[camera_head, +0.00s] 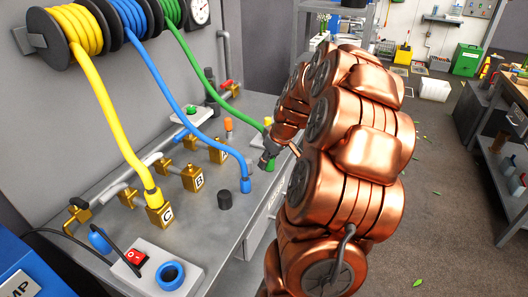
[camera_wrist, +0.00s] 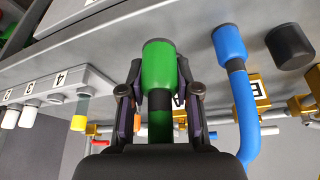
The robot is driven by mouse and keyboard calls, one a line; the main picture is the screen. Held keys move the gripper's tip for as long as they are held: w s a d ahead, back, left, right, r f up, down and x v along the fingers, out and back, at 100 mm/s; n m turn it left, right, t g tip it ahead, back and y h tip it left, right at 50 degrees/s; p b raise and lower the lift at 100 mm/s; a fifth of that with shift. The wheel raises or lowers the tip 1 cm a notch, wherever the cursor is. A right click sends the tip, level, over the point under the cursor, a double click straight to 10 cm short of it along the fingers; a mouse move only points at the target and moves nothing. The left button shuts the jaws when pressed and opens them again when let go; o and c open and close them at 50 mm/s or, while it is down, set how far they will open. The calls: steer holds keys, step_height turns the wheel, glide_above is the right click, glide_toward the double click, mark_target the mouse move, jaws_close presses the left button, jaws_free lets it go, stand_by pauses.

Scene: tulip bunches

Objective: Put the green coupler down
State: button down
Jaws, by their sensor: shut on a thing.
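My gripper (camera_head: 267,150) is shut on the green coupler (camera_wrist: 165,68), at the bench's right edge in the head view. The fingers of my gripper (camera_wrist: 161,98) lie on both sides of the coupler in the wrist view, and its wide green end sticks out past them. In the head view part of the green coupler (camera_head: 270,165) shows below my fingers, and the green hose (camera_head: 215,97) runs from it up to the wall reel. I cannot tell whether the coupler touches the bench.
On the grey bench (camera_head: 190,227), the blue coupler (camera_head: 246,186) and a black cap (camera_head: 224,200) stand left of my gripper. Brass block B (camera_head: 193,179) is farther left. The yellow hose (camera_head: 118,130) ends at brass block C (camera_head: 160,215). Some bare bench lies between them.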

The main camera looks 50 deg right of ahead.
steer(key=w+d, duration=0.1)
steer(key=w, duration=0.1)
steer(key=w+d+p, duration=0.1)
steer(key=w+d, duration=0.1)
steer(key=w+d+p, duration=0.1)
steer(key=w+d, duration=0.1)
steer(key=shift+f, duration=0.25)
steer(key=shift+w+d+f, duration=0.2)
steer(key=shift+w+d, duration=0.1)
steer(key=shift+w, duration=0.2)
steer(key=shift+f+p, duration=0.95)
steer(key=shift+f, duration=0.7)
steer(key=shift+f+b, duration=0.25)
steer(key=shift+b, duration=0.05)
steer(key=c, duration=0.8)
jaws_free()
steer(key=shift+r, duration=0.35)
steer(key=b+v, duration=0.2)
steer(key=v, duration=0.9)
steer(key=shift+s+r, duration=0.25)
steer(key=shift+r, duration=0.1)
